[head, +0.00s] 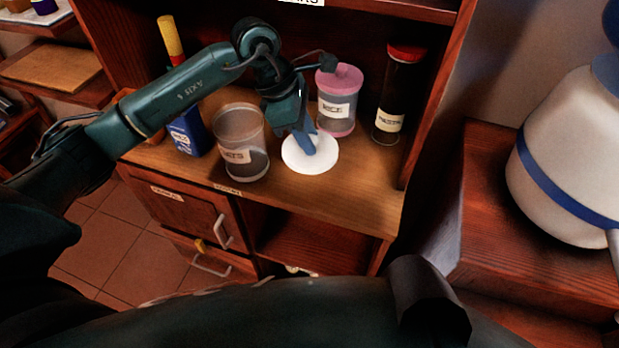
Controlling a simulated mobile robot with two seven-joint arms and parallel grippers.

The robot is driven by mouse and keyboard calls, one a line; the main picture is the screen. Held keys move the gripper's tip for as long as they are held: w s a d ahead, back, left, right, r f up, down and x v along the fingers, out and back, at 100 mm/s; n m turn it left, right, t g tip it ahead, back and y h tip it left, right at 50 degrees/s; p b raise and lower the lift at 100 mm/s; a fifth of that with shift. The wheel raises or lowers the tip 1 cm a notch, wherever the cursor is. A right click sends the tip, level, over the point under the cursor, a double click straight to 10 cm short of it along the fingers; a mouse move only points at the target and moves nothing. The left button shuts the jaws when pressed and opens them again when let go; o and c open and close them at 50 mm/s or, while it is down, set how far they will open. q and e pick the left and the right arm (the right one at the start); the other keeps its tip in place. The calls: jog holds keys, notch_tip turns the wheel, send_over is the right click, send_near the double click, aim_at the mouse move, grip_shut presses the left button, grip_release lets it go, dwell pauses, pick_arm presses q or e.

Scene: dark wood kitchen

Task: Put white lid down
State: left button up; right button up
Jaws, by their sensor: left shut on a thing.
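The white lid (296,160) is a flat round disc over the wooden shelf top, in front of the pink-lidded jar. My left gripper (312,148) reaches down onto it from above, and its fingers are shut on the lid. I cannot tell whether the lid touches the wood. An open clear jar (243,125) with a label ending in "ATS" stands just left of the lid, with dark contents low inside. My right gripper is not in view.
A rice jar with a pink lid (340,78) stands behind the lid. A pasta jar with a red lid (406,52) stands to its right. A blue container (188,132) is at the left. Bare shelf top (350,195) lies in front and right.

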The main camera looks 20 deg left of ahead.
pick_arm(q)
notch_tip(320, 180, down, 9)
jog(key=shift+f+p, duration=0.1)
jog(key=shift+p, duration=0.35)
jog(key=shift+f, duration=0.3)
jog(key=o, duration=0.5)
jog(key=shift+f, duration=0.15)
jog(key=o, duration=0.4)
jog(key=shift+o, duration=0.2)
